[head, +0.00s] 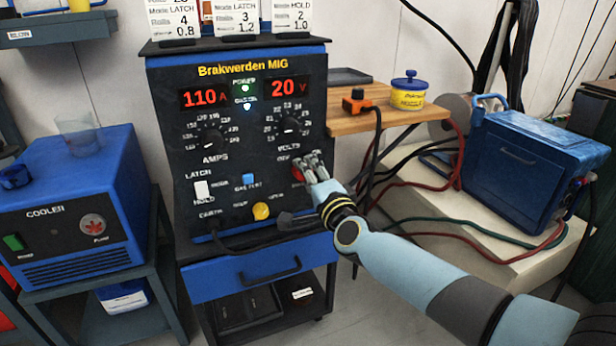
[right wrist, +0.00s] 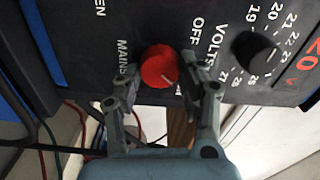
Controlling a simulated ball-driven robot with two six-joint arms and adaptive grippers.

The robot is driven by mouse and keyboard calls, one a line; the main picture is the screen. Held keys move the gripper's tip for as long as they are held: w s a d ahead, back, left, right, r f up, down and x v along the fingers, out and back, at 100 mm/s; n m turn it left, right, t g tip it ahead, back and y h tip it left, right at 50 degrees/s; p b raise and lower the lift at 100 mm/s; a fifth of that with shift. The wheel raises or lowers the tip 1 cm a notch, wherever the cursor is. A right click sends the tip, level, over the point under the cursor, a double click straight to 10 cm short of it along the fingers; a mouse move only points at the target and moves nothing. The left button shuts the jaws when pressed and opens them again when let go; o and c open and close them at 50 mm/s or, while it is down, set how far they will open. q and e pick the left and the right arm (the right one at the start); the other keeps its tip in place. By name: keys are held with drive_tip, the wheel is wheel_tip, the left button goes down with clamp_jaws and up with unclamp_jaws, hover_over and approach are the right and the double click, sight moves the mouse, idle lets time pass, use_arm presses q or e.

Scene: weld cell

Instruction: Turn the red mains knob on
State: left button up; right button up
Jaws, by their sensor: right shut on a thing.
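The red mains knob (right wrist: 160,66) is on the front panel of the Brakwerden MIG welder (head: 250,165), at its lower right. In the head view only a bit of the knob (head: 297,174) shows beside my gripper. My right gripper (head: 312,165) is at the knob, its fingers on either side of it. In the right wrist view the right gripper (right wrist: 162,85) is shut on the knob, and the knob's pale pointer line slants toward the lower right. The welder's displays are lit, reading 110 A and 20 V, and the power light (head: 245,88) glows green. My left gripper is out of view.
The volts dial (head: 289,125) sits above the mains knob, and a yellow button (head: 261,211) lies to its lower left. A wooden shelf (head: 390,122) with an orange clamp stands at right. Cables and a blue box (head: 535,160) are farther right. A blue cooler (head: 60,210) stands left.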

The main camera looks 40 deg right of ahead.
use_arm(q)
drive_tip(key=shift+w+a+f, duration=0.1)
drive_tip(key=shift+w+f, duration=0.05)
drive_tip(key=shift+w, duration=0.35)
use_arm(e)
drive_tip(key=shift+f+m, duration=0.15)
drive_tip(key=shift+m, duration=0.75)
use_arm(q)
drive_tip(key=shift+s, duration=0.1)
use_arm(e)
drive_tip(key=o, duration=1.1)
drive_tip(key=v, duration=1.2)
drive_tip(key=shift+s+d, duration=0.1)
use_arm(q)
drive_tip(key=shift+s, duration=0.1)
